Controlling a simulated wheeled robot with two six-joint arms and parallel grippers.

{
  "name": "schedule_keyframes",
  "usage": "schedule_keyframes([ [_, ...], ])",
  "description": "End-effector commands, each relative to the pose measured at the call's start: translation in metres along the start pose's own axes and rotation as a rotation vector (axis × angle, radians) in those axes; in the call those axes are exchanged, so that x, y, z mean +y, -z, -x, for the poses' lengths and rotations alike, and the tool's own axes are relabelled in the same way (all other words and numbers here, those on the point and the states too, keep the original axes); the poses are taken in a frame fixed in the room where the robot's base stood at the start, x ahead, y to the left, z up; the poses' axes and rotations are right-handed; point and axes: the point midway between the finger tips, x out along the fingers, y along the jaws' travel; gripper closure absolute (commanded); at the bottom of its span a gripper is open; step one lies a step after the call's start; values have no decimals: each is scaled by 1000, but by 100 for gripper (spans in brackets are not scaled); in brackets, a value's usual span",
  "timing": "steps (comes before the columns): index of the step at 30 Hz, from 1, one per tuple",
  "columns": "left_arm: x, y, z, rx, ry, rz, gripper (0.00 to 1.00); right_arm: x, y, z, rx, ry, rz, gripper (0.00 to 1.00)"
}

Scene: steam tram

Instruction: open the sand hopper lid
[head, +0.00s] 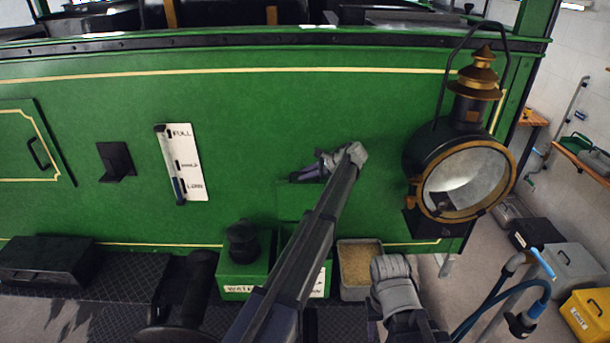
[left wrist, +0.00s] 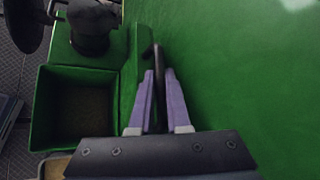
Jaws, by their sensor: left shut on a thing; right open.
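The green sand hopper (head: 318,265) stands against the tram's side, largely hidden behind my left arm in the head view. In the left wrist view the hopper (left wrist: 42,110) is open at the top, with a dark interior and a brownish bottom. Its green lid (head: 291,203) stands raised near the tram side; it also shows edge-on in the left wrist view (left wrist: 132,75). My left gripper (head: 304,174) is shut on the lid's black handle (left wrist: 157,62), which sits between the purple fingers. My right gripper (head: 374,312) is open and empty, low in front of the sand bin.
A green water box (head: 245,275) with a black cap stands left of the hopper. A grey bin of sand (head: 360,265) stands right of it. A large lamp (head: 465,180) juts out at the right. Blue hoses (head: 525,310) are at the lower right.

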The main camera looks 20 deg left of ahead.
Motion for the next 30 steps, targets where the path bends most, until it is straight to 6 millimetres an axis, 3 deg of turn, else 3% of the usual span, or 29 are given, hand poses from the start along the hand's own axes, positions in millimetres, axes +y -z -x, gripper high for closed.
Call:
schedule_keyframes([
  [1,0,0,0,1,0,1,100,0,0,0,0,0,0,50],
  [2,0,0,0,1,0,1,82,0,0,0,0,0,0,50],
  [9,0,0,0,1,0,1,55,0,0,0,0,0,0,50],
  [23,2,0,0,2,2,4,55,0,0,-1,0,0,0,50],
  [30,32,-9,6,1,69,69,55,-2,1,-16,0,0,0,50],
])
